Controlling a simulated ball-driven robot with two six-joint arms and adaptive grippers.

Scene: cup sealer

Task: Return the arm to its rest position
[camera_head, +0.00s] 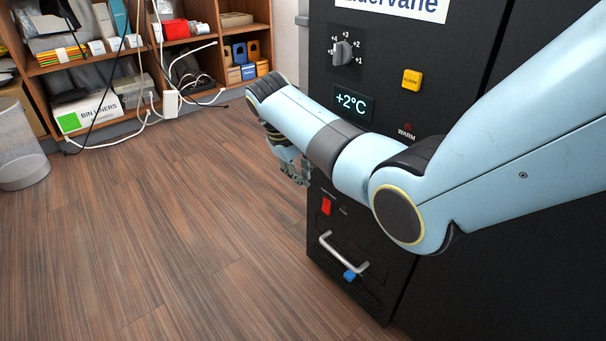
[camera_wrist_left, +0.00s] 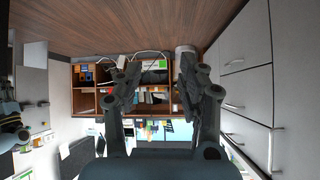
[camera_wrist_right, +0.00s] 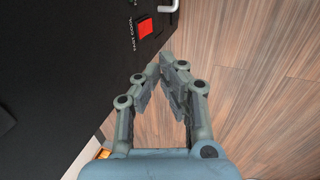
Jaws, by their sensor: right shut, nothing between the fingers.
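My right arm reaches across the head view from the right, in front of the black appliance (camera_head: 470,40). My right gripper (camera_head: 292,168) hangs beyond the forearm, beside the appliance's left edge and above the wooden floor. In the right wrist view the right gripper (camera_wrist_right: 168,68) has its fingertips together and holds nothing. A red switch (camera_wrist_right: 145,28) on the appliance lies just past it there. My left gripper (camera_wrist_left: 160,72) shows only in the left wrist view, with its two fingers apart and nothing between them. The left arm is outside the head view.
The appliance has a dial (camera_head: 343,51), a yellow button (camera_head: 412,79), a +2°C display (camera_head: 352,102) and a protruding drawer handle (camera_head: 343,253). Wooden shelves (camera_head: 265,33) with boxes and loose cables stand at the back. A bin (camera_head: 20,150) stands at the left. The middle floor is clear.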

